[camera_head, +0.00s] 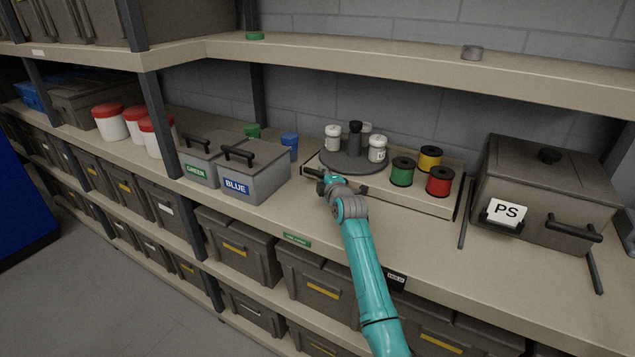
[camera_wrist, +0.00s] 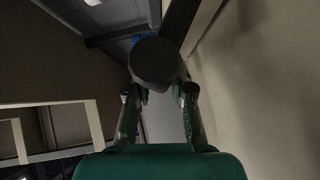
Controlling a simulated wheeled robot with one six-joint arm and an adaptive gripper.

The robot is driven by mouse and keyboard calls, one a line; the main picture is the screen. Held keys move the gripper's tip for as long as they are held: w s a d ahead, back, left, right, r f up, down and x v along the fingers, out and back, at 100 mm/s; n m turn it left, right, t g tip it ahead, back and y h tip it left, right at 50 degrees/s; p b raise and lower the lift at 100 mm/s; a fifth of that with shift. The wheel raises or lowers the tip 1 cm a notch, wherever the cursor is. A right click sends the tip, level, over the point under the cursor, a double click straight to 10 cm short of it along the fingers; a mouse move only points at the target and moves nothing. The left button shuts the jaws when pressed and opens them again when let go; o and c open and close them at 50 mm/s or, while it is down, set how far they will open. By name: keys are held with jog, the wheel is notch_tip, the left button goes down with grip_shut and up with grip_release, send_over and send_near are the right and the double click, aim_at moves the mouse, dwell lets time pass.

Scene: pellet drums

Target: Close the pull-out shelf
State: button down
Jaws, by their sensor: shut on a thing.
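The pull-out shelf (camera_head: 420,202) is a low beige board on the worktop, right of centre in the head view. It carries a grey turntable (camera_head: 349,164) with white bottles and a dark bottle, and green, yellow and red spools. A dark handle (camera_head: 311,173) shows at its front left. My gripper (camera_head: 322,181) is at this front left edge, with my teal arm reaching up from below. In the wrist view, my fingers (camera_wrist: 160,92) are shut on a dark, rounded piece (camera_wrist: 155,62), which looks like the handle's end. The exact contact is partly hidden.
Left of the shelf stand grey GREEN (camera_head: 199,172) and BLUE (camera_head: 262,183) boxes, with a blue cup (camera_head: 289,141) behind. A large lidded PS bin (camera_head: 520,180) stands to the right, beyond a dark rail (camera_head: 464,225). An upper shelf (camera_head: 400,62) runs overhead.

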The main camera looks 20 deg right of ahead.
jog(key=shift+w+d+r, duration=0.1)
jog(key=shift+w+d, duration=0.05)
jog(key=shift+d, duration=0.1)
jog(key=c, duration=1)
grip_release()
jog(key=s, duration=0.4)
jog(key=s+a+r, duration=0.1)
jog(key=s, duration=0.6)
jog(key=shift+s+a+r, duration=0.25)
jog(key=shift+s+a, duration=0.05)
jog(key=shift+a, duration=0.05)
